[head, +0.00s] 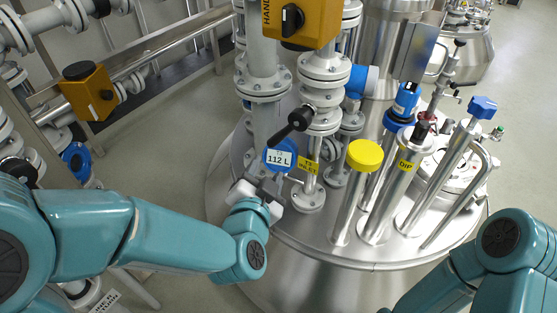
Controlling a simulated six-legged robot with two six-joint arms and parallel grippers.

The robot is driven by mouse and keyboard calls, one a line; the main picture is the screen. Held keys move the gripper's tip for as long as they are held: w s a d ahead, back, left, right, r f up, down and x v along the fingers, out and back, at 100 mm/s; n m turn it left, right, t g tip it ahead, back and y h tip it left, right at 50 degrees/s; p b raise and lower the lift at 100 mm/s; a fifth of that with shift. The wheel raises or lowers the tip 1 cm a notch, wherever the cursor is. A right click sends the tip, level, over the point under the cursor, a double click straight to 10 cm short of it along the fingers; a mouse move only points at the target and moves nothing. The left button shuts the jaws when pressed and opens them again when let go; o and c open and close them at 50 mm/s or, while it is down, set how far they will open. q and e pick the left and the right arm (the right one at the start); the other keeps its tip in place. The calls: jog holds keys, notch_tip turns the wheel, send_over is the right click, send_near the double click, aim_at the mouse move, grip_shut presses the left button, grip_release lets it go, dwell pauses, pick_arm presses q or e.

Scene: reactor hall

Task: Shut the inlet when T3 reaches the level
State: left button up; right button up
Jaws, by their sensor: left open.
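The inlet valve's black lever (290,126) sticks out to the lower left from a flanged white pipe on the tank lid. A yellow tag (309,166), its small print seeming to read T3 INLET, is on the pipe below. A round blue gauge (280,157) beside it reads 112 L. My left gripper (276,186) is open and empty, just below the gauge and below the lever, apart from the lever. Its fingers are small in the picture. My right arm shows at the lower right, but its gripper is out of view.
The steel tank lid (330,258) carries a yellow-capped tube (364,156), a tube tagged DIP (405,165) and a blue-handled tube (482,106) to the right. An orange box (300,22) with a black knob is above the lever. Open floor (160,170) lies at the left.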

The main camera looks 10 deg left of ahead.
aim_at(277, 142)
dwell(0.5)
pick_arm(q)
jog(key=w+d+f+n+t+y+b, duration=0.1)
jog(key=d+f+n+t+y+b, duration=0.1)
jog(key=d+f+n+y+b, duration=0.25)
jog(key=shift+y, duration=0.35)
jog(key=b+x, duration=0.1)
jog(key=x, duration=0.4)
jog(key=b+x, duration=0.2)
jog(key=x, duration=0.3)
jog(key=r+b+x, duration=0.1)
jog(key=x, duration=0.4)
jog(key=shift+w+a, duration=0.25)
jog(key=shift+a, duration=0.25)
grip_shut()
